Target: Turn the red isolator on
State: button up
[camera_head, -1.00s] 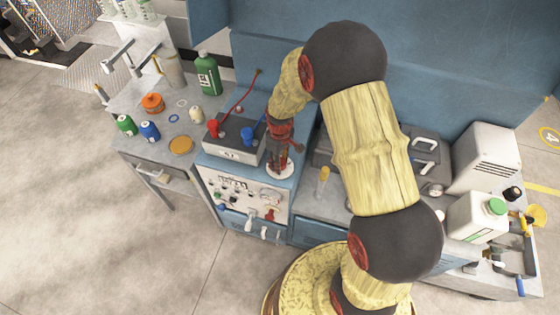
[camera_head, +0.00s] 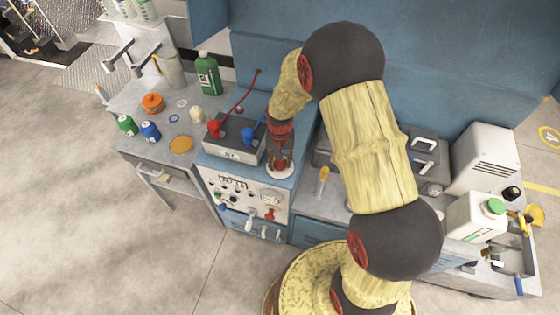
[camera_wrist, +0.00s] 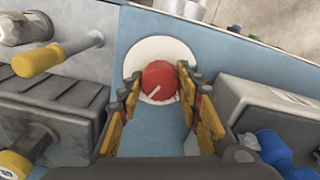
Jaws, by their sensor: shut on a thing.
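The red isolator (camera_wrist: 160,80) is a round red knob with a short white mark, seen in the wrist view on a white round plate (camera_wrist: 147,50). The mark points to the lower left of that view. My gripper (camera_wrist: 161,84) has one finger on each side of the knob and is shut on it. In the head view my gripper (camera_head: 281,162) points down at the white plate (camera_head: 284,175) on top of the blue cabinet (camera_head: 262,182). The knob is mostly hidden there by the fingers.
A grey box (camera_head: 232,143) with red and blue knobs stands close left of my gripper. The cabinet's front panel (camera_head: 245,200) carries several switches. A yellow-handled tool (camera_wrist: 58,56) lies to the left in the wrist view.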

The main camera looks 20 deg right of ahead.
aim_at(280, 162)
jog(key=shift+m, duration=1.6)
jog(key=o, duration=1.2)
jog(key=shift+c, duration=0.2)
jog(key=shift+r, duration=0.1)
notch_tip(280, 162, up, 12)
